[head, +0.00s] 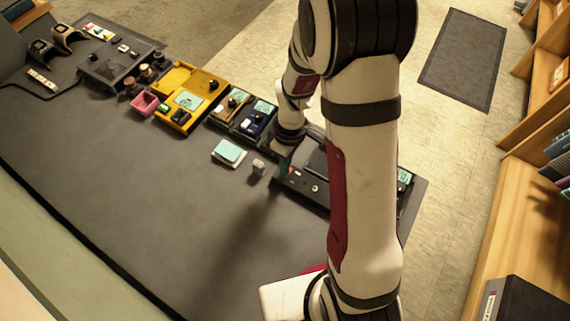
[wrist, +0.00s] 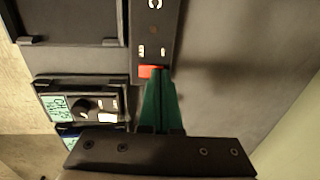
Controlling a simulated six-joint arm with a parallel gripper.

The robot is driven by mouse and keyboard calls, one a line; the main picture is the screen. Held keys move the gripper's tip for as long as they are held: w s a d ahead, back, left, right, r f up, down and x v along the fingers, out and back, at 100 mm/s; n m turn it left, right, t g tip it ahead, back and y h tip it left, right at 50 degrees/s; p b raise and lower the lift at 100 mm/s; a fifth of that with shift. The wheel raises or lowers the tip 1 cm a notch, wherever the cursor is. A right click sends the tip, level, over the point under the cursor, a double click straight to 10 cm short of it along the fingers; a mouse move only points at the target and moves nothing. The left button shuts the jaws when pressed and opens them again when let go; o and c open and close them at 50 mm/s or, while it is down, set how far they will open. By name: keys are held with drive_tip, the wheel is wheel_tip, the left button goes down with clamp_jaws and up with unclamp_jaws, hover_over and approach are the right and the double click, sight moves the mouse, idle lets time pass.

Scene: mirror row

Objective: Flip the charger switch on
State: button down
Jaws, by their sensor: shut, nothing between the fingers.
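A dark panel (wrist: 155,30) with small white markings and a red switch (wrist: 151,71) shows in the wrist view. I take it to be the charger; its dark body (head: 308,190) is partly hidden behind my arm in the head view. My gripper (wrist: 158,72) is shut and empty, its green fingers together. Their tips are at the red switch, just to its right in the picture, and overlap its edge; I cannot tell whether they touch it. The fingers (head: 284,166) are small and partly hidden in the head view. The switch's position is not clear.
A small device with a black knob (wrist: 82,105) lies left of my fingers in the wrist view. A teal-topped block (head: 229,152) and a small grey object (head: 258,167) lie nearby. A yellow unit (head: 187,95) stands farther left. The dark table's front (head: 170,210) is clear.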

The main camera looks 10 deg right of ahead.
drive_tip(key=shift+f, duration=0.2)
drive_tip(key=shift+w+d+r, duration=0.15)
drive_tip(key=shift+w+d, duration=0.4)
drive_tip(key=shift+r, duration=0.1)
wheel_tip(320, 180, up, 14)
drive_tip(key=w+d, duration=0.1)
drive_tip(key=shift+w+d, duration=0.15)
drive_tip(key=shift+d, duration=0.05)
idle(0.5)
